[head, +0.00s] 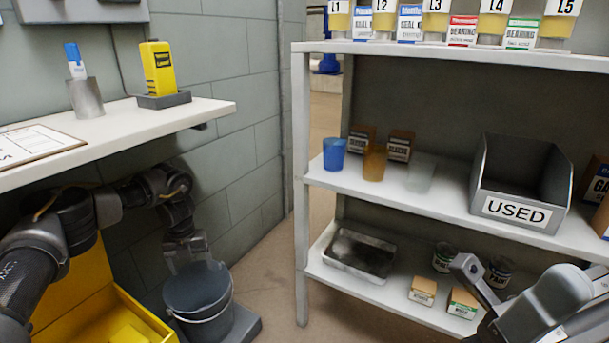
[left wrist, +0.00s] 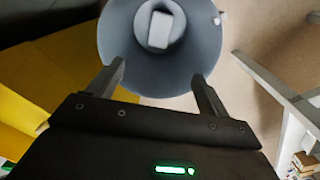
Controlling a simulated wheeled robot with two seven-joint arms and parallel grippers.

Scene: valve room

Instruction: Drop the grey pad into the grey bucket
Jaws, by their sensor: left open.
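The grey bucket (head: 200,302) stands low on the floor side, beside the yellow bin. In the left wrist view the bucket (left wrist: 122,30) is seen from above, with the light grey pad (left wrist: 160,30) lying inside it. The pad does not show in the head view. My left gripper (head: 188,262) is open and empty, just above the bucket's rim; its two spread fingers (left wrist: 160,75) show in the left wrist view. My right gripper (head: 478,282) is at the lower right in front of the shelf, partly cut off; its jaw state is unclear.
A white bench (head: 205,112) juts out above my left arm. A yellow bin (head: 80,285) is left of the bucket. A shelf unit (head: 301,200) stands right, carrying cups, boxes, a tray (head: 335,275) and a USED bin (head: 516,212). Floor between bucket and shelf is clear.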

